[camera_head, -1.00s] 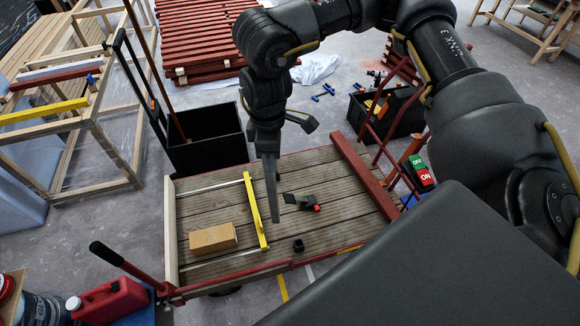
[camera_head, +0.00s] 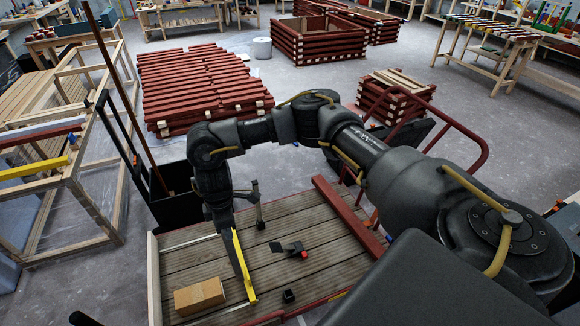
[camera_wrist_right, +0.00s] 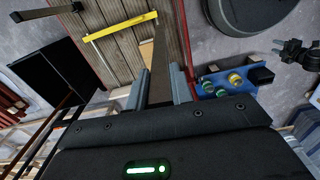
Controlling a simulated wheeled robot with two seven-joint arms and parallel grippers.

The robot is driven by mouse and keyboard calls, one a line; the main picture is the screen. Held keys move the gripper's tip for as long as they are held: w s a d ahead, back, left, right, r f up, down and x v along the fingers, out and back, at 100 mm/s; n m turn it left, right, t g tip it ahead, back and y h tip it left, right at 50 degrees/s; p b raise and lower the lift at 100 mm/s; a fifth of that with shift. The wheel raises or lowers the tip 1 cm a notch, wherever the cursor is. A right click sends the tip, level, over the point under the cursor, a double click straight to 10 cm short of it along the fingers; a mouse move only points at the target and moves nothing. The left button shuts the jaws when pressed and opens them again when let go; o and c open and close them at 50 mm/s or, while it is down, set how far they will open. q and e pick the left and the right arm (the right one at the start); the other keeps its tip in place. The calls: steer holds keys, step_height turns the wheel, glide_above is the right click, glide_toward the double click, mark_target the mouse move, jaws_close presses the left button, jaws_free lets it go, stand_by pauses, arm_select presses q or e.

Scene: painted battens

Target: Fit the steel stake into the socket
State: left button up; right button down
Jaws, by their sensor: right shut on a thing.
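The steel stake (camera_head: 229,245) is a long grey tapering bar, pointing down over the plank deck. My right gripper (camera_head: 222,212) is shut on its upper end. In the right wrist view the stake (camera_wrist_right: 160,65) runs out between the two fingers of the gripper (camera_wrist_right: 157,92). The lower stake overlaps the yellow batten (camera_head: 245,276) in the head view; I cannot tell if they touch. A small black block, apparently the socket (camera_head: 288,296), sits on the deck to the right of the stake's lower end, apart from it. My left gripper is not in view.
The deck (camera_head: 320,255) also bears a tan block (camera_head: 199,297) and a dark tool with a red end (camera_head: 290,248). A red beam (camera_head: 346,222) edges it at the right. A black bin (camera_head: 175,204) and a wooden frame (camera_head: 68,180) stand to the left.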

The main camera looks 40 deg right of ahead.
steer(key=s+d+f+p, duration=0.1)
steer(key=s+d+f, duration=0.3)
steer(key=d+f, duration=0.4)
steer(key=s+d+f+p, duration=0.2)
steer(key=s+d+f, duration=0.1)
steer(key=d+f, duration=0.5)
steer(key=shift+s+f+n, duration=0.3)
steer(key=shift+s+f, duration=0.05)
steer(key=shift+f, duration=0.9)
steer(key=shift+r, duration=0.1)
step_height(320, 180, down, 6)
steer(key=b, duration=0.3)
steer(key=shift+b, duration=0.4)
steer(key=shift+p, duration=0.7)
